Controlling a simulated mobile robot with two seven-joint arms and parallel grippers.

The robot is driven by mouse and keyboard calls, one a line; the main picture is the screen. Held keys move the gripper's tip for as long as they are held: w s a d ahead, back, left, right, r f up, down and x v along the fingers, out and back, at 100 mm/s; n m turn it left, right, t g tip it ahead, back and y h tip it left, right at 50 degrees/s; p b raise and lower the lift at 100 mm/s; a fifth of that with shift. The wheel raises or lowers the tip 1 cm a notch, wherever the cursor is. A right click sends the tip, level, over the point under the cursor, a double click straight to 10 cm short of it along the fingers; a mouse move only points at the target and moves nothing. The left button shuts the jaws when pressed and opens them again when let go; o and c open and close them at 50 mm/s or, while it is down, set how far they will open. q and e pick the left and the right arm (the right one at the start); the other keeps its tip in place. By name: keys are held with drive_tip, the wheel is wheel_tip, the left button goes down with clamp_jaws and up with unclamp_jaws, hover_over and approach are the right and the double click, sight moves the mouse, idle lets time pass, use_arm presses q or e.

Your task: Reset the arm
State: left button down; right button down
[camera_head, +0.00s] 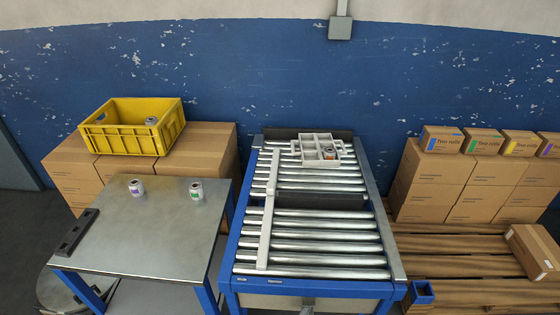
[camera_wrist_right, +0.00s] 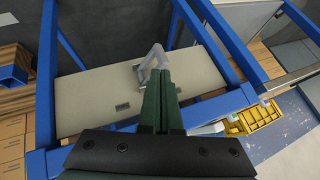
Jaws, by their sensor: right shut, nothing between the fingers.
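My right gripper (camera_wrist_right: 159,78) shows in the right wrist view with its two dark green fingers together and nothing between them. Its tips point toward a bent grey handle (camera_wrist_right: 150,58) on a pale panel (camera_wrist_right: 92,100) within a blue frame. I cannot tell whether the tips touch the handle. My left gripper is in neither view.
A blue-framed roller conveyor (camera_head: 325,259) bears a white divided tray (camera_head: 310,141). At left, a metal table (camera_head: 150,240) bears two small rolls (camera_head: 136,187), (camera_head: 196,190). A yellow crate (camera_head: 118,140) sits on cartons. Boxes (camera_head: 442,139) and pallets (camera_head: 450,260) stand right.

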drive_tip(key=s+d+r+n+t, duration=0.1)
drive_tip(key=s+d+r+n, duration=0.1)
drive_tip(key=r, duration=0.4)
drive_tip(key=s+d+r+n+t+h, duration=0.1)
drive_tip(key=s+d+r+n, duration=0.1)
drive_tip(key=s+d+r, duration=0.2)
wheel_tip(320, 180, up, 3)
drive_tip(key=shift+s+d+r, duration=0.1)
drive_tip(key=shift+s+d, duration=0.3)
drive_tip(key=shift+s, duration=0.1)
